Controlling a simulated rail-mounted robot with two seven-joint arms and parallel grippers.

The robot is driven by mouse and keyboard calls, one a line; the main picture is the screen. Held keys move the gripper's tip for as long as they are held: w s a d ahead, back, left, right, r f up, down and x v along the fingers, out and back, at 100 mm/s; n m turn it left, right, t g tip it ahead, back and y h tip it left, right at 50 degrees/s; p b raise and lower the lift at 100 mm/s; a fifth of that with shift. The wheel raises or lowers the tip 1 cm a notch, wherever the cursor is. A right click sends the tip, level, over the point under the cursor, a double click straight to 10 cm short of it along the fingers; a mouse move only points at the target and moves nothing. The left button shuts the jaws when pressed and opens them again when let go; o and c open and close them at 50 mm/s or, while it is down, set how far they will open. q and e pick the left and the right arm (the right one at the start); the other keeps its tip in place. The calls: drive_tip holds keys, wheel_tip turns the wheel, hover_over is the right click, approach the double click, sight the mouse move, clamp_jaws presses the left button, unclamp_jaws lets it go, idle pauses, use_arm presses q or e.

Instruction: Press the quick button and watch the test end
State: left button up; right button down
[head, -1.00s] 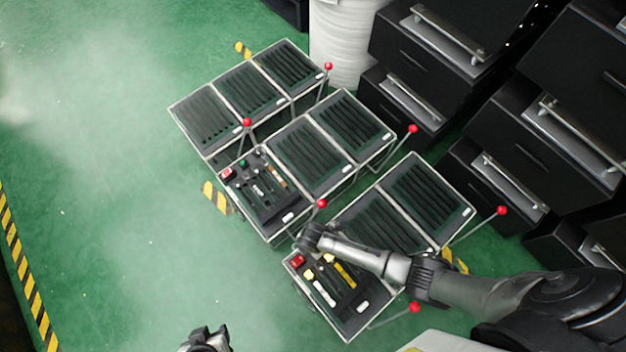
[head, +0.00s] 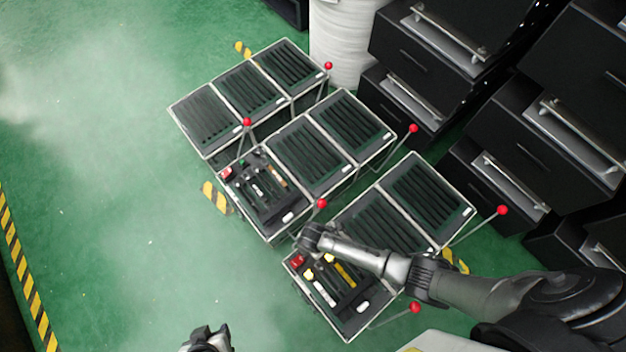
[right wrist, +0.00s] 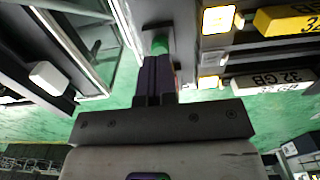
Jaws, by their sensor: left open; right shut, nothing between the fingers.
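A green button (right wrist: 160,45) sits in a grey housing in the right wrist view. My right gripper (right wrist: 157,62) is shut and empty, its fingertips at the button and partly covering it; I cannot tell whether they touch. In the head view my right arm reaches in from the right over the near panel box (head: 350,325), and its end hides that panel's far corner. A red button (head: 297,261) shows beside it. No label tells which button is the quick one. My left gripper (head: 207,341) is open at the bottom edge, away from the boxes.
The near panel holds a yellow memory stick (right wrist: 290,18) and a white one (right wrist: 275,82), with lit yellow squares (right wrist: 218,19). Red-knobbed levers (head: 415,308) stick out from the boxes. Black drawer cabinets (head: 540,150) stand at the right. Green floor at left is open, with haze.

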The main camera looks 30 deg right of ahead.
drive_tip(key=shift+f+b, duration=0.35)
drive_tip(key=shift+f, duration=0.25)
drive_tip(key=shift+f+b, duration=0.3)
drive_tip(key=shift+f, duration=0.15)
wheel_tip(320, 180, up, 6)
drive_tip(key=p, duration=0.6)
drive_tip(key=shift+f, duration=0.15)
wheel_tip(320, 180, up, 2)
drive_tip(key=p, duration=0.3)
drive_tip(key=shift+r, duration=0.2)
